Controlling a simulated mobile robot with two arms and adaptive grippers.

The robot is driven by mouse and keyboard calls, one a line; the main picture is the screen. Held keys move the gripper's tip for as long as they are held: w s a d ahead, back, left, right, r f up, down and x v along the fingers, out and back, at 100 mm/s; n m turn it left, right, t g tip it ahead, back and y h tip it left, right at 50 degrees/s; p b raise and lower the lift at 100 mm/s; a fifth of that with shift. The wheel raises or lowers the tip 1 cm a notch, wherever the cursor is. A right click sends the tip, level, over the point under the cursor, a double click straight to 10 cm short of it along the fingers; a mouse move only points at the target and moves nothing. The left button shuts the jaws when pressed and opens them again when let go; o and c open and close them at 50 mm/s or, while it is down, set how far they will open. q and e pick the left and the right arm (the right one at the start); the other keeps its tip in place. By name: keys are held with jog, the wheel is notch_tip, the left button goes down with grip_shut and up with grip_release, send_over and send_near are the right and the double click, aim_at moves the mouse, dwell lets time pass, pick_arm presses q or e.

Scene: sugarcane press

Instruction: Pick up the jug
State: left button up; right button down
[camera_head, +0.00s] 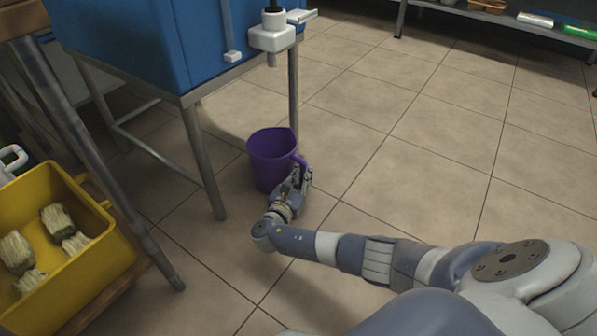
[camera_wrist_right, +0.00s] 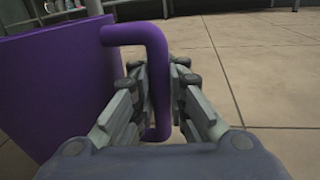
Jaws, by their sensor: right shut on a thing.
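The purple jug (camera_head: 270,157) is upright beside the front leg of the blue machine in the head view, below its white spout. I cannot tell whether it touches the floor. My right gripper (camera_head: 299,178) is at the jug's right side, on its handle. In the right wrist view the jug body (camera_wrist_right: 50,85) fills the left side, and its handle (camera_wrist_right: 156,75) runs down between the fingers of my right gripper (camera_wrist_right: 160,95). The fingers are shut on the handle, and their tips are partly hidden behind it. My left gripper is not in view.
The blue machine (camera_head: 130,45) stands on metal legs, one leg (camera_head: 203,160) close left of the jug. A white spout (camera_head: 271,38) hangs above. A yellow crate (camera_head: 75,275) with pale bundles is at the lower left. Tiled floor (camera_head: 430,130) to the right is clear.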

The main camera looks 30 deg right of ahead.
jog(key=shift+r, duration=0.3)
